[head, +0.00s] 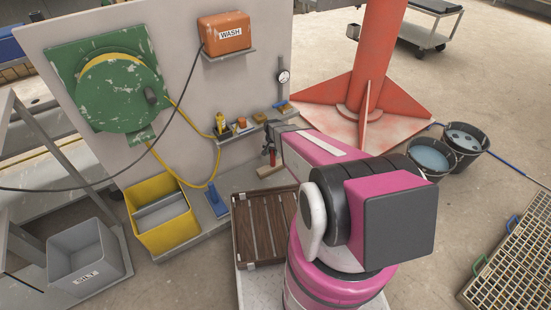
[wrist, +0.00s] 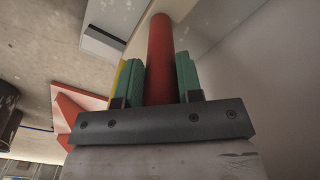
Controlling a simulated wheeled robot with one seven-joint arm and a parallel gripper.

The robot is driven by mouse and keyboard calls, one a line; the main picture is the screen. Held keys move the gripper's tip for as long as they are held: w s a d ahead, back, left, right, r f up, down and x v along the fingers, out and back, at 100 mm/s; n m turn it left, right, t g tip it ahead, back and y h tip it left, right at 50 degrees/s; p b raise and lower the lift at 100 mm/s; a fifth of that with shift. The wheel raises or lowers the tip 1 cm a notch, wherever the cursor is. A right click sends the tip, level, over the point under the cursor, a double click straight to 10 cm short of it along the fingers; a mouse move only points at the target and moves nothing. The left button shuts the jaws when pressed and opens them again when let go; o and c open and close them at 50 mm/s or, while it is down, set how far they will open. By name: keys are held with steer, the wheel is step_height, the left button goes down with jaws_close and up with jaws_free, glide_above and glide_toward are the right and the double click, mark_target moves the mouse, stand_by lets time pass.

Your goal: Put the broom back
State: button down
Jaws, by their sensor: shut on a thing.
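My gripper (wrist: 158,80) is shut on a red rod (wrist: 160,55), which stands between its two green finger pads in the wrist view. The rod looks like the broom's handle. In the head view my gripper (head: 269,145) is small and partly hidden by my arm, at the right end of the wall panel. A short red piece of the handle (head: 272,158) shows just below it. A tan wooden block (head: 270,171) lies under the handle near the floor; I cannot tell whether it is joined to it. The rest of the broom is hidden.
A shelf with small bottles and blocks (head: 240,128) runs along the panel (head: 180,70) close to my gripper. A red column (head: 372,60) and black buckets (head: 430,160) are behind right.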

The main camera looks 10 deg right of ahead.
mark_target(276, 164)
steer(key=shift+w+d+f, duration=0.15)
steer(key=shift+d+f, duration=0.15)
steer(key=shift+f, duration=0.55)
steer(key=shift+w+d+f, duration=0.1)
steer(key=shift+d+f, duration=0.2)
steer(key=shift+f, duration=0.55)
steer(key=shift+w+d+f, duration=0.15)
steer(key=shift+d+f, duration=0.15)
steer(key=shift+f, duration=0.65)
steer(key=c, duration=0.8)
jaws_free()
step_height(276, 164, up, 12)
steer(key=s+r+n, duration=0.1)
steer(key=s+r, duration=0.6)
steer(key=s+r+n, duration=0.2)
steer(key=s+r, duration=0.5)
steer(key=r, duration=0.1)
steer(key=s+r+n, duration=0.1)
steer(key=s+r, duration=0.6)
steer(key=shift+d+r+n, duration=0.1)
steer(key=shift+r+n, duration=0.15)
steer(key=shift+n, duration=0.05)
